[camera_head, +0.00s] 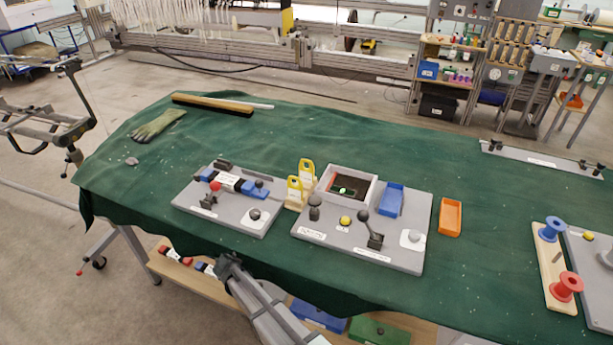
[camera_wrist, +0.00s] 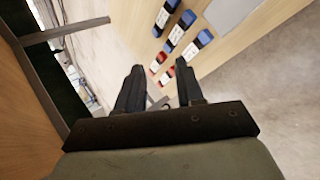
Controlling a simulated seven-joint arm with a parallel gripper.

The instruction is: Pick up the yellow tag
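Two yellow tags stand upright in the head view, a rear one (camera_head: 307,168) and a front one (camera_head: 294,187). They sit in a light wooden holder (camera_head: 297,202) between two grey boards on the green cloth. My gripper (camera_head: 228,262) is at the table's front edge, below and left of the tags and well apart from them. In the wrist view, its two dark fingers (camera_wrist: 160,72) are spread with nothing between them. No yellow tag shows in the wrist view.
The left grey board (camera_head: 230,207) carries blue blocks and a red knob. The right grey board (camera_head: 330,235) carries a grey box (camera_head: 368,178), levers and a blue tray (camera_head: 391,200). An orange tray (camera_head: 450,217) lies farther right. A wooden shelf (camera_wrist: 122,30) with several red and blue pieces is under the table.

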